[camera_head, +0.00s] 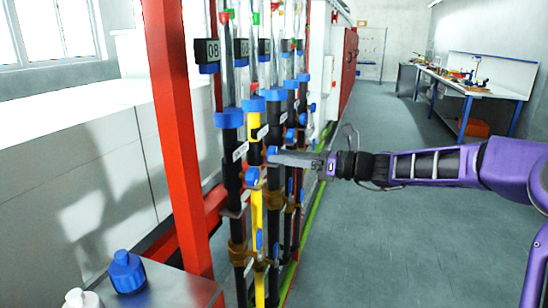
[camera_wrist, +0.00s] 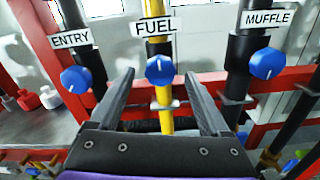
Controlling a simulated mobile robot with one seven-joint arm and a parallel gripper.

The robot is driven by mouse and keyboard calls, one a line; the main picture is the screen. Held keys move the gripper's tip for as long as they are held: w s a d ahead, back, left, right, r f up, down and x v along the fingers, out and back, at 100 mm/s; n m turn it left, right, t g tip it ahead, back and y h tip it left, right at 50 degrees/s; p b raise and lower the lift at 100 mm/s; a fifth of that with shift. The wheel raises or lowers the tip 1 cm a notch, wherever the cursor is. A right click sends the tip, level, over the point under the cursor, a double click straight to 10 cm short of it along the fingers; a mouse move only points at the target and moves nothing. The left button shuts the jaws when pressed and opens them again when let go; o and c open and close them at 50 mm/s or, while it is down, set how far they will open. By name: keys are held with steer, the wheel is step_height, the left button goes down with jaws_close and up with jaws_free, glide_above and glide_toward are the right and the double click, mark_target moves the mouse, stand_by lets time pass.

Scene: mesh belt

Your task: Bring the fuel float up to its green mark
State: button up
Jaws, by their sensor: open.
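The yellow fuel pipe (camera_head: 256,215) stands second in the row in the head view. It also shows in the wrist view (camera_wrist: 160,48) under a FUEL label (camera_wrist: 155,27). Its blue round knob (camera_wrist: 160,70) has a white pointer that looks upright. My gripper (camera_wrist: 159,76) is open, with its two fingers left and right of the knob in the picture; I cannot tell if they touch it. In the head view, my gripper (camera_head: 274,156) reaches in from the right to the knob.
The ENTRY knob (camera_wrist: 76,79) is left of my gripper and the MUFFLE knob (camera_wrist: 266,63) is right. A red post (camera_head: 172,120) stands left of the pipes. Blue and white bottles stand on the bench at lower left. The floor (camera_head: 410,240) on the right is clear.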

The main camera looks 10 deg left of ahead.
steer(key=shift+w+a, duration=0.15)
steer(key=shift+a, duration=0.65)
steer(key=shift+w+a, duration=0.1)
steer(key=shift+a, duration=0.65)
steer(key=shift+c, duration=0.2)
jaws_close()
